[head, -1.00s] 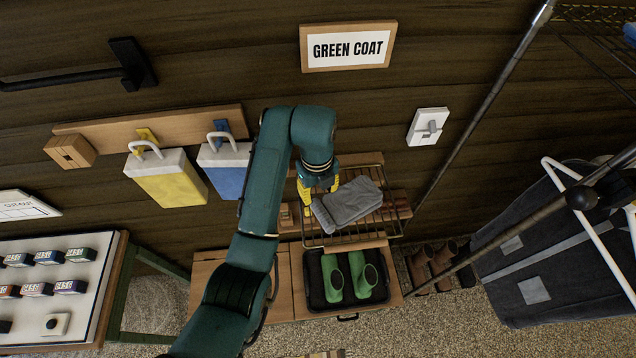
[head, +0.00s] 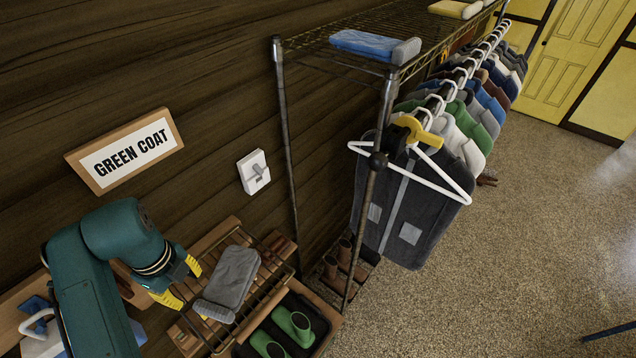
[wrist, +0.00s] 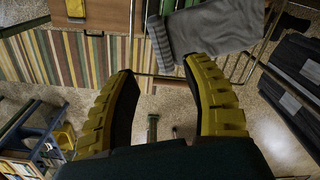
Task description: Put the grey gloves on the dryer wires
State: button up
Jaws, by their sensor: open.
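The grey gloves (head: 233,277) lie as one folded bundle on the dark wires of the dryer rack (head: 262,308), which juts from the wall. My gripper (head: 182,285) is open, with yellow fingertips just left of the gloves and apart from them. In the wrist view my open yellow fingers (wrist: 165,90) have nothing between them. The gloves (wrist: 205,32) show there beyond the right fingertip, across the rack wires.
Green boots (head: 290,328) stand in a black tray below the rack. A wire shelf stand holds a folded blue item (head: 372,46). Coats on white hangers (head: 410,200) hang to the right. A "GREEN COAT" sign (head: 125,152) and switch (head: 254,171) are on the wall.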

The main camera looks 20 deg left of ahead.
jog(key=w+d+r+n+t+y, duration=0.4)
jog(key=w+d+r+n+t, duration=0.5)
jog(key=w+d+r, duration=0.65)
jog(key=s+d+r+n+t+h, duration=0.1)
jog(key=s+d+r+n+t, duration=0.15)
jog(key=d+r+t, duration=0.55)
jog(key=s+d+r+n+t+h, duration=0.1)
jog(key=d+r+n, duration=0.2)
jog(key=d+r, duration=0.55)
jog(key=s+d+r+n+t+h, duration=0.3)
jog(key=s+d+r+t, duration=0.1)
jog(key=s+d, duration=0.45)
notch_tip(320, 180, down, 66)
jog(key=b, duration=6.6)
jog(key=shift+w+f+y, duration=0.2)
jog(key=shift+w+y, duration=0.1)
jog(key=shift+w, duration=0.05)
jog(key=shift+d, duration=0.15)
